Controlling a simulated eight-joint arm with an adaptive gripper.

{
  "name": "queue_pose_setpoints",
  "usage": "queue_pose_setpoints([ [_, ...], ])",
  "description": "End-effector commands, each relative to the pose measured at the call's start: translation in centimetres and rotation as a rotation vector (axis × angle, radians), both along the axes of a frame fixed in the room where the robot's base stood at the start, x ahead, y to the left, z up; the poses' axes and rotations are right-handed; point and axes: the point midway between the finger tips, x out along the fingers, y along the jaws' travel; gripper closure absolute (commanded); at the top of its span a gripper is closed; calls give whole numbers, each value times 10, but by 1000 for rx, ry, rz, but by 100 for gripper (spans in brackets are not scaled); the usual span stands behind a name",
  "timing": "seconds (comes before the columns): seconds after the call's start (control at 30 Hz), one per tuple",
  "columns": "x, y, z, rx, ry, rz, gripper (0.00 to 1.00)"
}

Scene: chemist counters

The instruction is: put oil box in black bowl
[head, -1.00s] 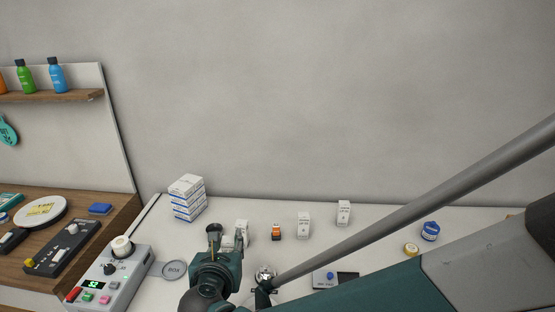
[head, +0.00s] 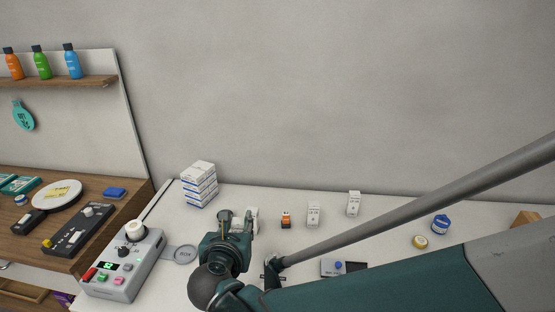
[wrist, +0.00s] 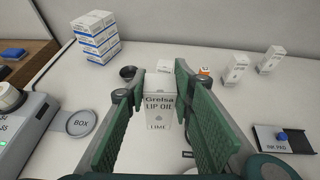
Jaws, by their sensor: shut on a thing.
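The oil box is a white upright carton (wrist: 160,112) marked "Grelsa Lip Oil Lime", in the middle of the wrist view. My gripper (wrist: 152,84) is shut on it, one green finger on each side. In the head view my gripper (head: 238,217) is low at centre-left, over the white counter, and its arm hides much of the box. A small black bowl (wrist: 128,72) stands behind and left of the box in the wrist view, close to the left fingertip.
Another white box (wrist: 166,66) stands just behind the held one. A stack of boxes (head: 199,184) is at the back left. A round dish marked "BOX" (wrist: 82,123) and a grey device (head: 126,262) lie left. Two white cartons and an ink pad (wrist: 284,138) are right.

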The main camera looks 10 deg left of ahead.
Motion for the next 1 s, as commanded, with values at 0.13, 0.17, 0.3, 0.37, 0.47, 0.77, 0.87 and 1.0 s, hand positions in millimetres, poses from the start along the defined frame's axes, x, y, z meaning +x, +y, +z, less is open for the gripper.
queue_pose_setpoints([
  [0.13, 5, 4, 2, 0, 0, -2, 87],
  [0.17, 7, 5, 2, 0, 0, -3, 87],
  [0.3, 20, 15, 6, -1, 0, -9, 87],
  [0.37, 29, 21, 9, 0, 0, -14, 87],
  [0.47, 46, 33, 14, -2, 0, -22, 87],
  [0.77, 111, 74, 29, -3, 0, -52, 87],
  [0.87, 133, 87, 34, -4, 0, -61, 87],
  [1.0, 161, 101, 39, -5, 0, -74, 87],
])
